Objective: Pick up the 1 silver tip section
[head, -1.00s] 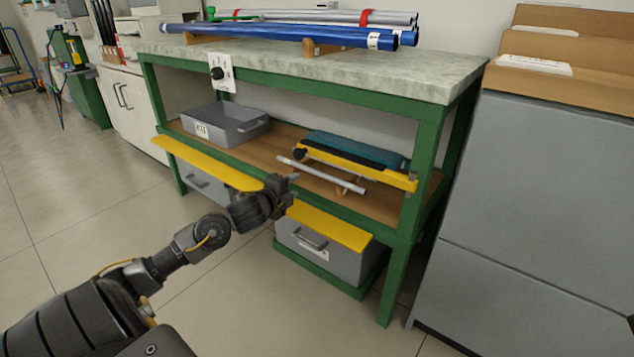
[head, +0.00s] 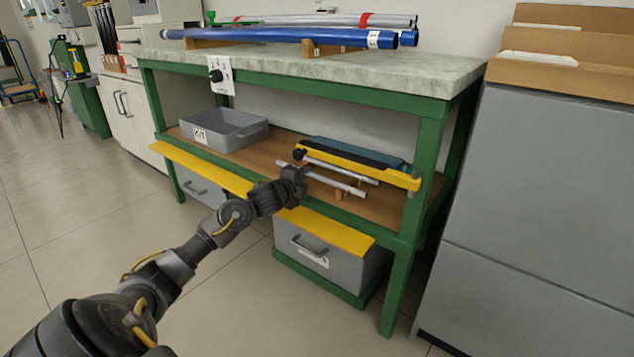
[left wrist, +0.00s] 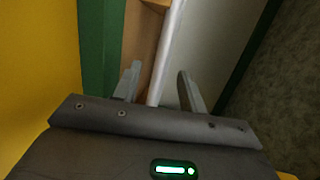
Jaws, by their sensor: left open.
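The silver tip section (head: 342,184) is a thin pale rod lying on small wooden rests on the lower shelf of the green bench. In the left wrist view the rod (left wrist: 168,50) runs lengthwise between the two grey fingers of my left gripper (left wrist: 158,86). The fingers are open, with a gap on each side of the rod. My right gripper is not in view.
A yellow and black tool (head: 360,168) lies close behind the rod. A grey bin (head: 225,130) stands further left on the shelf (head: 265,155). Yellow-topped drawers (head: 325,232) are below. Blue tubes (head: 280,37) lie on the benchtop. A green post (head: 420,165) stands at the right.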

